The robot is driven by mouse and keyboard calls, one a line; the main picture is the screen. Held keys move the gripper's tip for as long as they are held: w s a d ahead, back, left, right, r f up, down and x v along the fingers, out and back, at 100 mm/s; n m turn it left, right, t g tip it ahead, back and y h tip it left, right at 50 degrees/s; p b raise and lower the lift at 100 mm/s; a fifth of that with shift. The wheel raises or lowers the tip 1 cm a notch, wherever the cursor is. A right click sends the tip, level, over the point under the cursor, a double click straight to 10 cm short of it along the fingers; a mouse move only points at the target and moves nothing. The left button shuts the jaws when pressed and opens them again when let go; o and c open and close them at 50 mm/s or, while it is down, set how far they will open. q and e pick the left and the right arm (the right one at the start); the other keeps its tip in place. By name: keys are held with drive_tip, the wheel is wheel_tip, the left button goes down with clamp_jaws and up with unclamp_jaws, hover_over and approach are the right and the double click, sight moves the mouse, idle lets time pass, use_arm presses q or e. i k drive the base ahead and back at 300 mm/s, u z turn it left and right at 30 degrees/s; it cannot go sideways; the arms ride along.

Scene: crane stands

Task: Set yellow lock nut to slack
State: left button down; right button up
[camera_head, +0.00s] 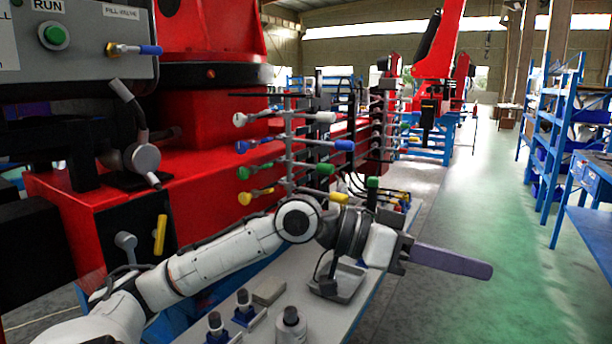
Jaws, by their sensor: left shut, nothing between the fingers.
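Several yellow parts show, and I cannot tell which one is the lock nut. A yellow knob (249,197) sits at the left of the lowest row of the rack of coloured levers. A yellow-ended lever (338,198) is at the right of that row. A yellow bar handle (160,235) stands nearly upright on a dark panel on the red machine. My left gripper (486,270) is shut and empty, pointing right over the edge of the bench, well right of all these parts and apart from them. My right gripper is not in view.
A bench (330,318) below my left arm holds a grey tray (342,283) and several small bottles, one of them a grey bottle (291,326). A control box (85,45) is at upper left. Blue shelves (556,140) stand at right. The green floor (490,200) between is clear.

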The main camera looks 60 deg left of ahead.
sight(264, 192)
drive_tip(key=u, duration=0.95)
drive_tip(key=i, duration=1.35)
drive_tip(key=u, duration=1.25)
